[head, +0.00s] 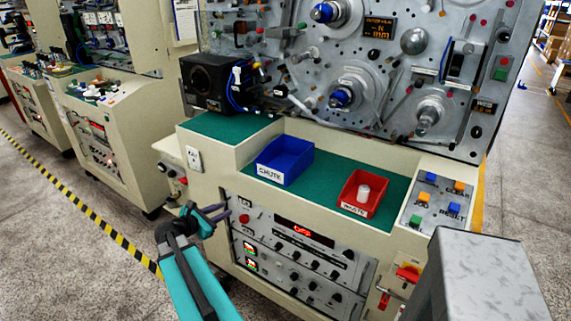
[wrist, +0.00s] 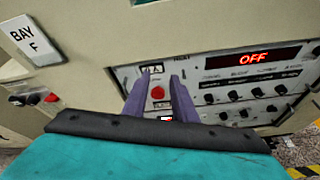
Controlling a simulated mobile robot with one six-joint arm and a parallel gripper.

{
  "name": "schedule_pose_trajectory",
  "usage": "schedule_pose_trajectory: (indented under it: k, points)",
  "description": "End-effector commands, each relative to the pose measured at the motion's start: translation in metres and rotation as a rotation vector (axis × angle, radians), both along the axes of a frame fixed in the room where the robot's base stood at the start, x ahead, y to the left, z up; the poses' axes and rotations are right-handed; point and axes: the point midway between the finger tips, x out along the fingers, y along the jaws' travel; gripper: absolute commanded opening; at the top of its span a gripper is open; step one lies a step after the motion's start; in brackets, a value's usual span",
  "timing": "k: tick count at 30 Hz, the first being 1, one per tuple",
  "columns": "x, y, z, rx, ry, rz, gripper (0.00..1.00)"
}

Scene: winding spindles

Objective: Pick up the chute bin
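The chute bin is a blue open tray (head: 285,160) with a white label reading CHUTE. It sits on the green top of the machine in the head view, left of a red bin. My gripper (head: 222,212) is in front of the machine's control panel, below and left of the blue bin and apart from it. In the wrist view my gripper's two purple fingers (wrist: 160,88) stand apart with nothing between them, facing the panel. The blue bin does not show in the wrist view.
A red bin (head: 362,193) holding a white cylinder stands right of the blue bin. A black box (head: 208,83) stands behind at left. A button panel (head: 438,203) is at right. Spindles (head: 340,97) stick out of the upright plate behind. Green surface is clear between the bins.

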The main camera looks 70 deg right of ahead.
Motion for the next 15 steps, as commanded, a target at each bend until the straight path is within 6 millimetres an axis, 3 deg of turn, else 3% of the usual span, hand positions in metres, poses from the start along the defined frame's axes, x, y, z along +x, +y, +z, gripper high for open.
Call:
schedule_pose_trajectory:
  k: [1,6,10,15]
  points:
    - [-0.008,-0.022,0.025,-0.047,0.048,0.004,0.25]
    - [-0.035,-0.074,0.102,-0.182,0.238,0.016,0.25]
    - [-0.051,-0.096,0.141,-0.244,0.343,0.012,0.25]
    - [-0.06,-0.106,0.162,-0.275,0.404,0.007,0.25]
